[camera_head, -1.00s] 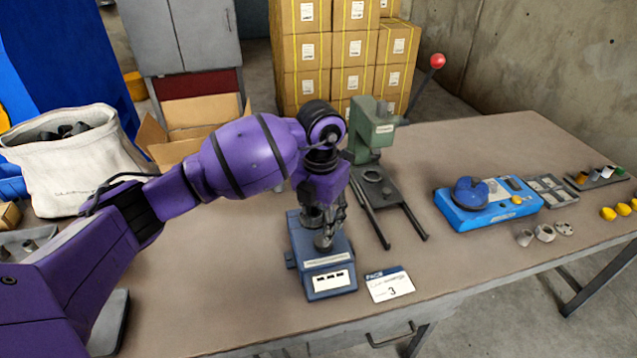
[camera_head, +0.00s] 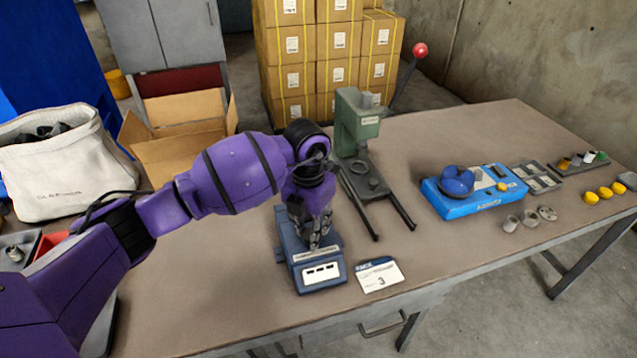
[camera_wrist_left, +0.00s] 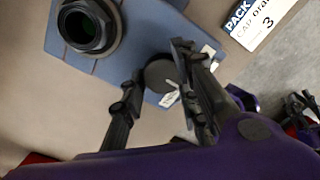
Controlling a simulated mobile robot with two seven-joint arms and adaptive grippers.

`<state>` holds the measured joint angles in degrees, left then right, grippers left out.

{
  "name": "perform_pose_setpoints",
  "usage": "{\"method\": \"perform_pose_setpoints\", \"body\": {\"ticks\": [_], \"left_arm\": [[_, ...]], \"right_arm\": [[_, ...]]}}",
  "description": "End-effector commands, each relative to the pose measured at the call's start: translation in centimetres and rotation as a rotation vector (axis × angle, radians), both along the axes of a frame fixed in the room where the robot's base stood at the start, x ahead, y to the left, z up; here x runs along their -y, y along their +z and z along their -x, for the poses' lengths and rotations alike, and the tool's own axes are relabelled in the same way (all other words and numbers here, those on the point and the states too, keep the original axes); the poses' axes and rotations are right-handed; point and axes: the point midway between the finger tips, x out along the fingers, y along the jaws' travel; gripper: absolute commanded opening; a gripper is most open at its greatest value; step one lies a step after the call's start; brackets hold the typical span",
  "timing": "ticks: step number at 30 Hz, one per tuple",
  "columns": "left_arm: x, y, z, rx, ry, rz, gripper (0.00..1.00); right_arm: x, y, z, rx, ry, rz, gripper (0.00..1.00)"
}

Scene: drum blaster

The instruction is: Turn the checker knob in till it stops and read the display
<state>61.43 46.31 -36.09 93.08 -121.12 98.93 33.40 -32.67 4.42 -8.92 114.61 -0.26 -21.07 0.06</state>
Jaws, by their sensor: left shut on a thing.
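A black hexagonal ring with a dark opening (camera_wrist_left: 88,26) is on the checker's top beside the knob. My right gripper does not show in the head view.
A card marked 3 (camera_head: 380,275) lies right of the checker. A green press (camera_head: 357,125) with a red-knobbed lever stands behind it. A blue device (camera_head: 475,190), small trays and several loose parts are at the right. Bare table lies between.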

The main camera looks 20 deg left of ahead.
Motion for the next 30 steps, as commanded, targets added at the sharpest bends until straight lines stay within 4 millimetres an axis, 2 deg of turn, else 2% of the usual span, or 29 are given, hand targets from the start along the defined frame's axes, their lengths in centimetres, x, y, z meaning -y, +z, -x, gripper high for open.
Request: {"method": "perform_pose_setpoints", "body": {"ticks": [11, 23, 30], "left_arm": [[-0.7, 0.1, -0.3, 0.002, -0.075, -0.016, 0.03], [-0.7, 0.1, -0.7, 0.004, -0.404, -0.018, 0.03], [-0.5, 0.1, -0.9, 0.005, -0.632, -0.017, 0.03]], "right_arm": [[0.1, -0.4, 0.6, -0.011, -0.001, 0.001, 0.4], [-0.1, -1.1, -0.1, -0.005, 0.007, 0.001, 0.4], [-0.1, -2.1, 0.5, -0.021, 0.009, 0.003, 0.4]]}}
